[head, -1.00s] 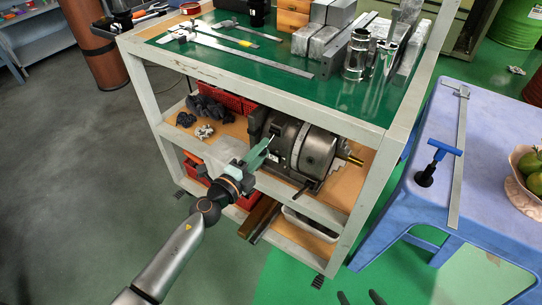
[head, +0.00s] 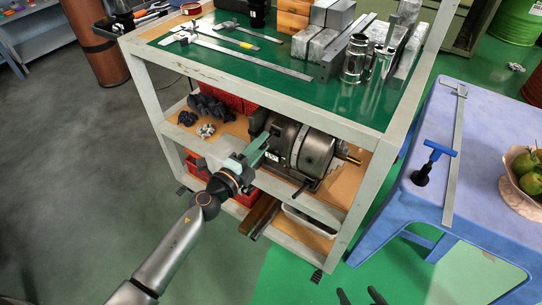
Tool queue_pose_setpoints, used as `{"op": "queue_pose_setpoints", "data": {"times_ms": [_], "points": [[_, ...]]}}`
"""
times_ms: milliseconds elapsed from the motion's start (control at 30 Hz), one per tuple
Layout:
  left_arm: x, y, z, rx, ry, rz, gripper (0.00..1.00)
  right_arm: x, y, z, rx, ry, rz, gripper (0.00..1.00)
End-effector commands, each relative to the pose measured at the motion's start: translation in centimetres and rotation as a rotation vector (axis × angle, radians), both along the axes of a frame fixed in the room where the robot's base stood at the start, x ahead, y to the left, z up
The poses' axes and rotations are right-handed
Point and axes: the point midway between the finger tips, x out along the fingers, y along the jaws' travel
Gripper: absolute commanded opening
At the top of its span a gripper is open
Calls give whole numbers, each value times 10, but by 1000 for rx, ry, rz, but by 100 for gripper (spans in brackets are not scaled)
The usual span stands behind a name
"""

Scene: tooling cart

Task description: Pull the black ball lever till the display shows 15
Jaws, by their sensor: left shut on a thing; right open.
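A dark grey machine with a round metal drum (head: 316,152) sits on the cart's middle shelf. My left gripper (head: 266,141), with green fingers, reaches into the shelf at the machine's left side. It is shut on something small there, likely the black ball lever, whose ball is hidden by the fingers. A small whitish panel (head: 272,156) shows on the machine just below the fingertips; I cannot read a number on it. A thin dark bar (head: 301,190) sticks out below the drum. My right gripper (head: 360,297) shows only as two dark fingertips at the bottom edge, apart and empty.
The cart's pale top rail (head: 290,112) runs above my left gripper, and a lower shelf rail (head: 300,202) runs below. Black knobs (head: 205,108) and a red crate (head: 238,103) lie left of the machine. A blue table (head: 410,205) stands at the right.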

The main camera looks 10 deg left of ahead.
Motion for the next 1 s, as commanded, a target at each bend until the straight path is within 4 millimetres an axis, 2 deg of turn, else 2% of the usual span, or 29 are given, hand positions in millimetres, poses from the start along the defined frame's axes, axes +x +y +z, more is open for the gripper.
{"op": "queue_pose_setpoints", "data": {"times_ms": [233,800,833,1000], "points": [[4,-1,19,-2,-6,0,0,1,1,17,3,-2,-1,81],[5,-1,17,-3,-11,2,0,1,0,14,3,-2,-1,81],[5,-1,17,-3,-11,2,38,1,1,14,3,-2,-1,81],[4,-1,15,-1,-7,2,57,1,0,14,3,-2,-1,81]]}}
